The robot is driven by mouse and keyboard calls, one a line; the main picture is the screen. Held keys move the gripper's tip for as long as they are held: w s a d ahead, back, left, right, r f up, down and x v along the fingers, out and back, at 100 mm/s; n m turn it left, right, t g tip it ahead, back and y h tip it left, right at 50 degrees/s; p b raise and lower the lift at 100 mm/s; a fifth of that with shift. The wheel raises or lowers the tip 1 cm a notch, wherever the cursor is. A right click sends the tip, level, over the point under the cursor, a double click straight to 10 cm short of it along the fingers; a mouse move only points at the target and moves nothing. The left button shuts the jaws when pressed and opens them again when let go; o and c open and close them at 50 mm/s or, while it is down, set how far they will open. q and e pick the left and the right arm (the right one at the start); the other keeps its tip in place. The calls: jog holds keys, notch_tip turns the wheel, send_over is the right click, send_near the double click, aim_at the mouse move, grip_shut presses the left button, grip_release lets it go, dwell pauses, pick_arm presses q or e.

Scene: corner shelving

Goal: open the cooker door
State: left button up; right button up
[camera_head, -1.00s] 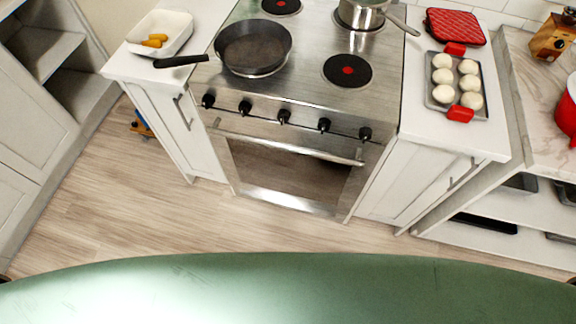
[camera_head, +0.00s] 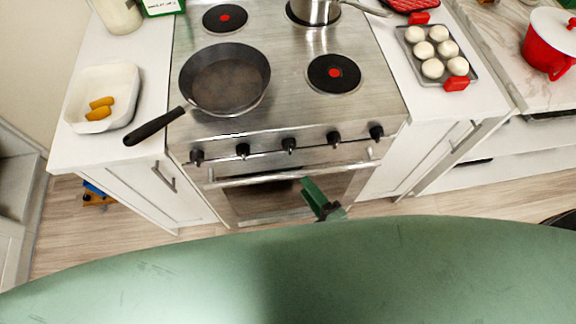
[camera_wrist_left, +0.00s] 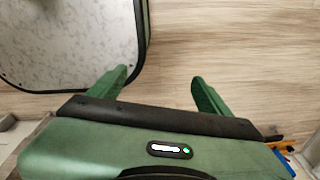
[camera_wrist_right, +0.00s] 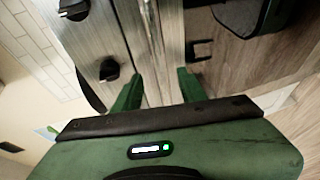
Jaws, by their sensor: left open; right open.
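The steel cooker stands ahead of me, its oven door (camera_head: 262,199) closed below a row of black knobs. The long horizontal door handle (camera_head: 270,178) runs along the top of the door. My right gripper (camera_head: 308,184) is at the right part of the handle, in front of the door. In the right wrist view my right gripper (camera_wrist_right: 158,82) is open, with the handle bar (camera_wrist_right: 150,45) running down toward the gap between its fingers; I cannot tell whether they touch it. My left gripper (camera_wrist_left: 160,85) is open and empty over the wooden floor, outside the head view.
A frying pan (camera_head: 222,78) and a pot (camera_head: 314,10) stand on the cooktop. The pan's handle sticks out to the front left. A white dish (camera_head: 75,105) is on the left counter, a bun tray (camera_head: 463,60) on the right. White cabinets flank the cooker.

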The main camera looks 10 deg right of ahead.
aim_at(296, 174)
jog(key=x, duration=0.3)
jog(key=shift+w+d+p, duration=0.1)
jog(key=shift+w+p, duration=0.25)
jog(key=shift+w, duration=0.15)
jog(key=x, duration=0.2)
jog(key=shift+w+a+f, duration=0.25)
jog(key=shift+w+a, duration=0.05)
grip_shut()
pick_arm(q)
jog(key=shift+s+d+r, duration=0.25)
jog(key=shift+s+d, duration=0.1)
jog(key=shift+d, duration=0.15)
jog(key=shift+s+d+r, duration=0.25)
jog(key=shift+s+d, duration=0.05)
jog(key=shift+d, duration=0.2)
jog(key=shift+a, duration=0.2)
